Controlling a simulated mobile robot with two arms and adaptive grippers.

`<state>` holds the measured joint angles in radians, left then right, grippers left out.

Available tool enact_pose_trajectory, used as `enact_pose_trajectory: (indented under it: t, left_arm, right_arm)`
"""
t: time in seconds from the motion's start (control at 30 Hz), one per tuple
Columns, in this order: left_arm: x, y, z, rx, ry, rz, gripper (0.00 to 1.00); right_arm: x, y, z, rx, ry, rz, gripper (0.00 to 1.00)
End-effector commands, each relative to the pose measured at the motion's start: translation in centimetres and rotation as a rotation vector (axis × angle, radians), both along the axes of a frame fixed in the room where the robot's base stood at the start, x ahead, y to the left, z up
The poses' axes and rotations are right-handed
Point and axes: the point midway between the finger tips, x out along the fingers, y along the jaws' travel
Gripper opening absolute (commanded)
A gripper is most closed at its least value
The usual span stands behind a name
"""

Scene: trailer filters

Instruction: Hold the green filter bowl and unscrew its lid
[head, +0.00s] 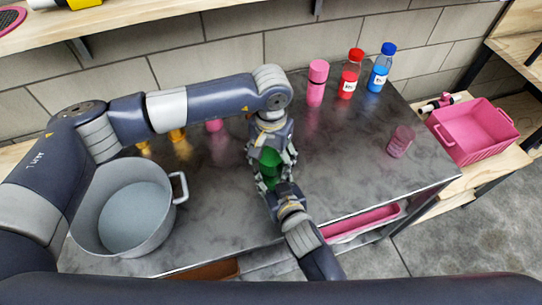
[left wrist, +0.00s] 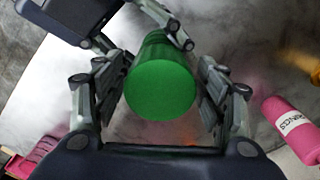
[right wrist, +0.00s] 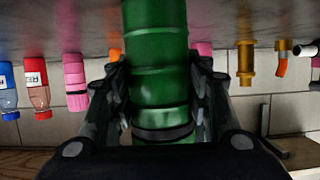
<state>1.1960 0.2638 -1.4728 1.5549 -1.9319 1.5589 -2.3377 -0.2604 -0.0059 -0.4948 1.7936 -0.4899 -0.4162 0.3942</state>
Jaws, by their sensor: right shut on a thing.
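The green filter (head: 270,160) stands on the grey table between my two grippers, mostly hidden by them in the head view. My left gripper (head: 271,137) comes down from above, open, with its fingers on both sides of the round green lid end. The left wrist view shows that flat green end (left wrist: 161,90) between the fingers, with a narrow gap at the right finger. My right gripper (head: 272,182) comes from the front and is shut on the ribbed green bowl (right wrist: 158,85). A dark seam crosses the green body in the right wrist view.
A large grey pot (head: 125,243) stands at the left. Pink (head: 317,85), red (head: 349,76) and blue (head: 380,69) bottles stand at the back right. A small pink cup (head: 401,141) is near the right edge. A pink crate (head: 470,145) sits beyond it. The table's right middle is clear.

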Motion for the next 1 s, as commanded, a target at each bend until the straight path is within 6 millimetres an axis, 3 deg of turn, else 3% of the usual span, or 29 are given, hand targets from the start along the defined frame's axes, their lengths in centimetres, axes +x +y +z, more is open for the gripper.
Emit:
enact_pose_trajectory:
  t: [0.03,0.17,0.47,1.0]
  left_arm:
    - [0.0,-0.01,0.01,0.0,0.0,0.0,0.5]
    - [0.0,-0.02,0.01,0.0,0.0,0.0,0.21]
    - [0.0,-0.04,0.02,-0.001,0.0,0.059,0.21]
    - [0.06,0.0,0.08,-0.003,0.004,0.98,0.2]
  right_arm:
    - [-0.05,-0.07,-0.17,-0.003,0.003,0.0,0.0]
    - [-0.05,-0.07,-0.18,-0.003,0.003,0.0,0.0]
    - [-0.06,-0.05,-0.18,-0.003,0.003,0.0,0.0]
    - [-0.08,-0.02,-0.18,-0.004,0.003,0.001,0.0]
